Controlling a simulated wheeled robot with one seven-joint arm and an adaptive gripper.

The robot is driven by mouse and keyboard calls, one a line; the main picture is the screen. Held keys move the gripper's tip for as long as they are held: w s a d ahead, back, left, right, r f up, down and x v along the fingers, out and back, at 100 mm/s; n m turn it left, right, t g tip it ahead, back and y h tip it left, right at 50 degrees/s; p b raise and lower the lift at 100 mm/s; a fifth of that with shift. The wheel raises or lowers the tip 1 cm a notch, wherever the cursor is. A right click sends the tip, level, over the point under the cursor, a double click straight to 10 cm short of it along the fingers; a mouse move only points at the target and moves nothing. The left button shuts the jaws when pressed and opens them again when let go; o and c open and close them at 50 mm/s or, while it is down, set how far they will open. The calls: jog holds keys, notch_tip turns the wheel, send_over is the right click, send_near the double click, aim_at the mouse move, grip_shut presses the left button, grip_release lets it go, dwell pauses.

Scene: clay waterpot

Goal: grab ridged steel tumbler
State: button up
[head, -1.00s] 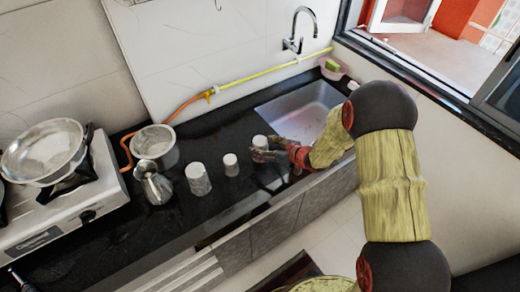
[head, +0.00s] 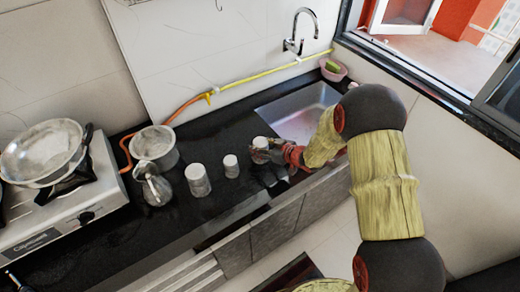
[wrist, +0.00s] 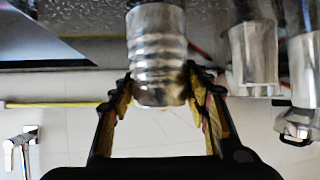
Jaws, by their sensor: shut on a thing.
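The ridged steel tumbler (wrist: 158,50) is a shiny metal cup with horizontal rings, in the middle of the wrist view. In the head view it shows as a small pale-topped cup (head: 260,142) on the black counter, just left of the sink. My gripper (head: 264,154) is at it from the right, fingers shut on its sides. In the wrist view the fingers of my gripper (wrist: 162,92) press on both sides near one end of the tumbler. I cannot tell whether the tumbler is off the counter.
Two other steel cups (head: 231,165) (head: 198,179) stand to the left on the counter (head: 120,235). Further left are a metal jug (head: 154,186), a pot (head: 154,146) and a stove (head: 95,200) with a pan (head: 42,150). The sink (head: 300,112) lies to the right.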

jog(key=c, duration=0.4)
jog(key=shift+r, duration=0.1)
jog(key=shift+c, duration=0.3)
